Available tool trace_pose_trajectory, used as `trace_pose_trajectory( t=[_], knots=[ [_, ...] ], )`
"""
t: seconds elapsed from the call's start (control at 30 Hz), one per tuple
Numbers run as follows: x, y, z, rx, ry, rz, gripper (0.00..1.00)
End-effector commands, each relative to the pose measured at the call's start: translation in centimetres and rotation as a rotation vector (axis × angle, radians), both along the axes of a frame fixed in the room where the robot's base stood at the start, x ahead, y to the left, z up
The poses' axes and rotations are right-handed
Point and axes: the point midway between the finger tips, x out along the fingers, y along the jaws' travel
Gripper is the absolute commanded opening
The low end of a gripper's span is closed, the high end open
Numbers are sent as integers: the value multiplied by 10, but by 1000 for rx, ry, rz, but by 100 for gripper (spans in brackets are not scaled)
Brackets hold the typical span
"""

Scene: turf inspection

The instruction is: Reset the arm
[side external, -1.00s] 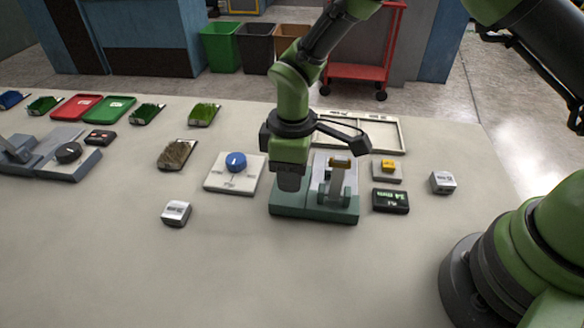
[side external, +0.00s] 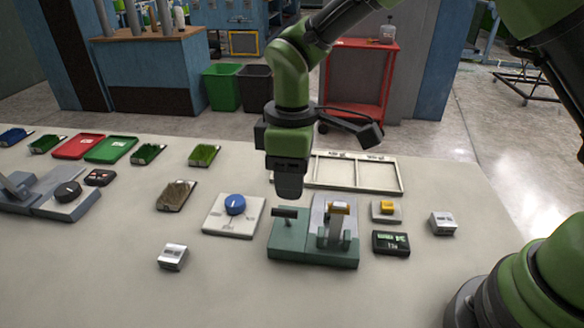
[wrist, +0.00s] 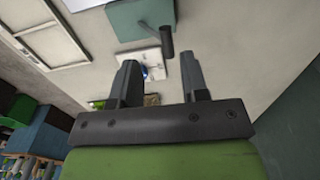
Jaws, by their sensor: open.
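My gripper (side external: 289,190) points down in the side external view, above the left part of a green test fixture (side external: 290,250). The fixture carries a dark handle (side external: 285,212) on the left and a grey clamp with a tan top (side external: 339,209) on the right. In the wrist view my gripper (wrist: 159,65) has its two fingers apart with nothing between them that I can see held. The dark handle (wrist: 167,42) appears just beyond the fingers, apart from them. The fingertips are hard to make out in the side view.
A white plate with a blue knob (side external: 235,205) lies left of the fixture. A yellow button (side external: 387,207), a display (side external: 391,243) and a grey block (side external: 443,223) are to the right. A white compartment tray (side external: 403,172) lies behind.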

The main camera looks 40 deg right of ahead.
Motion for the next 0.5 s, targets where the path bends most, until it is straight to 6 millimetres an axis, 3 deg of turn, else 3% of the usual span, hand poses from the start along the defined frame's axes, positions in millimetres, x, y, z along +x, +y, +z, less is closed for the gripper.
trace_pose_trajectory(
  t=[0.13, 0.5],
  knots=[
    [1, 0, 11, 0, -3, 2, 41],
    [0, -2, 16, 3, -8, -10, 41]
  ],
)
